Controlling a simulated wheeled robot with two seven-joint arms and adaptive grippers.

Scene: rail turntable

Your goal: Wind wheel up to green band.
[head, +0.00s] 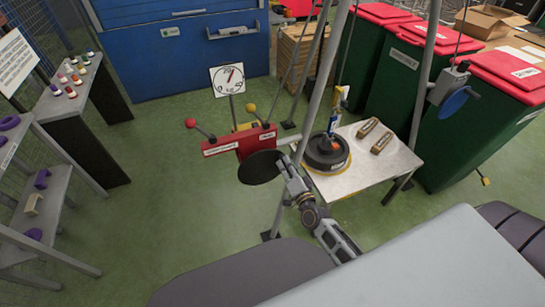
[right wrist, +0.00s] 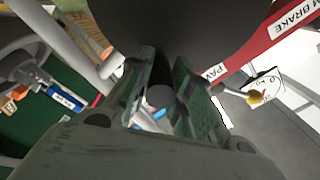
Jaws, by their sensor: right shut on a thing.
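A dark round wheel (head: 262,167) sits on the front of a red box (head: 240,141); it also fills the top of the right wrist view (right wrist: 180,25). My right gripper (head: 284,164) is at the wheel's right edge. A white dial (head: 228,79) with a dark pointer and a little red stands behind the box. I cannot make out a green band on it. My left gripper is not in view.
A red-knobbed lever (head: 191,123) and a yellow-knobbed lever (head: 250,108) rise from the box. A dark round weight (head: 327,152) stands on a white table (head: 385,158) with two brassy blocks. Grey poles stand close by.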

